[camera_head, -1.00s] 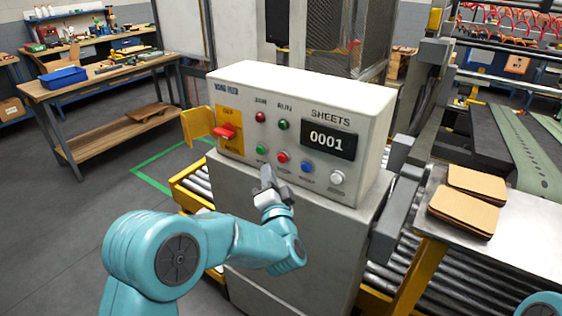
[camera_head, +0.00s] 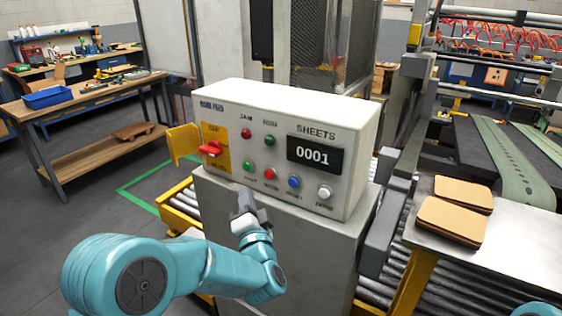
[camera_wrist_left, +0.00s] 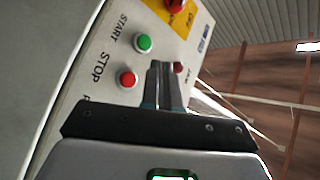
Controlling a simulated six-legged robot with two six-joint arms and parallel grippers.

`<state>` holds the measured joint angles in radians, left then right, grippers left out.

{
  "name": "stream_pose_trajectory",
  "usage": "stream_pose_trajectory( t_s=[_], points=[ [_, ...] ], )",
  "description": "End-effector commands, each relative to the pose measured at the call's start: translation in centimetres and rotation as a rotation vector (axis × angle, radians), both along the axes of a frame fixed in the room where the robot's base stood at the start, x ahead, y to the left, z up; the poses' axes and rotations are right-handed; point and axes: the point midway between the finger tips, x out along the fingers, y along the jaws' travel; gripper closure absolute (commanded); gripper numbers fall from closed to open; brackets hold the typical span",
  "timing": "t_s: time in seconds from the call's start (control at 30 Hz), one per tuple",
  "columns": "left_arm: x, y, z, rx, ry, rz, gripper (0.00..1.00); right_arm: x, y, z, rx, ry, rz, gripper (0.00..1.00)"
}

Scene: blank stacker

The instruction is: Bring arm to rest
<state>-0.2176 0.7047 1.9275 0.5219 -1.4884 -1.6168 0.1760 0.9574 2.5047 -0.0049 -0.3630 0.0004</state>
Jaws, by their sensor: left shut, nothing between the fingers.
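My left arm comes in from the lower left of the head view. Its gripper (camera_head: 246,205) is shut and empty, just in front of and below the left half of the white control box (camera_head: 345,118). In the left wrist view the closed fingers (camera_wrist_left: 165,85) point toward the panel, beside the green START button (camera_wrist_left: 143,42) and the red STOP button (camera_wrist_left: 127,78). In the head view the box has a red switch handle (camera_head: 211,148) on a yellow plate, lamps, several buttons and a display reading 0001 (camera_head: 315,155). My right gripper is out of view.
A grey cabinet (camera_head: 300,250) stands under the box. Brown cardboard sheets (camera_head: 450,220) lie on a metal table at right, above conveyor rollers (camera_head: 445,298). An open yellow flap (camera_head: 182,144) sticks out left of the box. A wooden workbench (camera_head: 95,92) stands at back left.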

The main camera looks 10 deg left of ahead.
Motion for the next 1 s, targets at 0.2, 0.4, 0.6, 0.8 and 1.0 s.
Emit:
stream_pose_trajectory(
  t_s=[0.2, 0.4, 0.6, 0.8, 1.0],
  points=[
    [-1.7, 5.4, -12.1, 0.015, 0.264, 0.026, 1.0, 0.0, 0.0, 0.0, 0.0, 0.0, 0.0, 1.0],
    [-8.5, 3.4, -27.3, -0.351, 0.639, -0.17, 1.0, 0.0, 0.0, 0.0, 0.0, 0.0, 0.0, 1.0],
    [-20.8, -2.1, -37.1, -0.928, 1.032, -0.189, 1.0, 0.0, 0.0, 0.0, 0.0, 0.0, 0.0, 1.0],
    [-32.1, -6.9, -38.9, -1.42, 1.344, 0.068, 1.0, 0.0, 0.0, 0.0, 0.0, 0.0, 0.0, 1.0],
    [-34.4, -7.5, -38.9, -1.604, 1.364, 0.285, 1.0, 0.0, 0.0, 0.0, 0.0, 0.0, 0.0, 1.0]
  ],
)
